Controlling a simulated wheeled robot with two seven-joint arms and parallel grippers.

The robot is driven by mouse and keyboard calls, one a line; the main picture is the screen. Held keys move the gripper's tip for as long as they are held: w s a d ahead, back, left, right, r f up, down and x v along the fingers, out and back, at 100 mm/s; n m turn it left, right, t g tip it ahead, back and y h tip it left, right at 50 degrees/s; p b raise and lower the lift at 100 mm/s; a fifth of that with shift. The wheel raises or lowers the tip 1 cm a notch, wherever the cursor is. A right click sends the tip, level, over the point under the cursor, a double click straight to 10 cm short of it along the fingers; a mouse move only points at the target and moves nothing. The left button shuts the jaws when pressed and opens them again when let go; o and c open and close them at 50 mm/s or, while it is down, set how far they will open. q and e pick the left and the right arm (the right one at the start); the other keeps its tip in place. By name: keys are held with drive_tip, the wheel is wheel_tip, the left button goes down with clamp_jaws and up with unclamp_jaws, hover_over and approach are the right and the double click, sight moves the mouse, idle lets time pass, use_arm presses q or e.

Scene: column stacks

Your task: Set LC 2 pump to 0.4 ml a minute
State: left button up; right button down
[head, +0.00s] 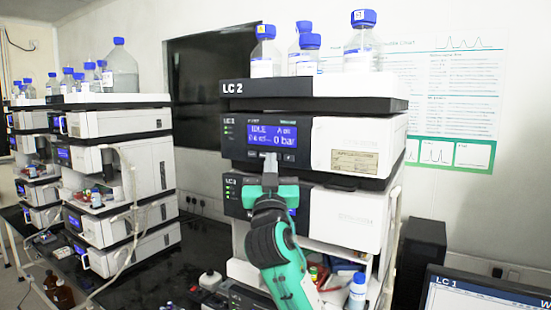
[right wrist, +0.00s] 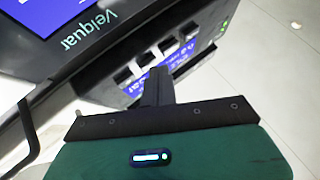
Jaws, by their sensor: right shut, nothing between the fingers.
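The LC 2 stack stands at centre, with its LC 2 label (head: 233,88) on the top tray's edge. The pump module (head: 318,125) below has a blue display (head: 272,131) reading IDLE and 0 bar; its small flow line is not clearly legible. My left gripper is not in view.
Another module (head: 345,217) with its own display is directly below, behind my right gripper. Bottles (head: 361,45) stand on the top tray. Other stacks (head: 115,155) stand left, and a monitor (head: 485,292) labelled LC 1 is at lower right.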

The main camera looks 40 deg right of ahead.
drive_tip(key=shift+w+d, duration=0.1)
drive_tip(key=shift+d, duration=0.15)
drive_tip(key=shift+a, duration=0.15)
idle(0.4)
drive_tip(key=shift+s+a, duration=0.35)
drive_tip(key=shift+a, duration=0.3)
drive_tip(key=shift+s+a+b, duration=0.2)
drive_tip(key=shift+s+a, duration=0.1)
drive_tip(key=shift+a, duration=0.45)
drive_tip(key=shift+s+a+b, duration=0.15)
drive_tip(key=shift+s+a, duration=0.2)
drive_tip(key=shift+a, duration=0.45)
drive_tip(key=shift+s+a+b, duration=0.2)
drive_tip(key=shift+s+a, duration=0.1)
drive_tip(key=shift+a, duration=0.45)
idle(0.8)
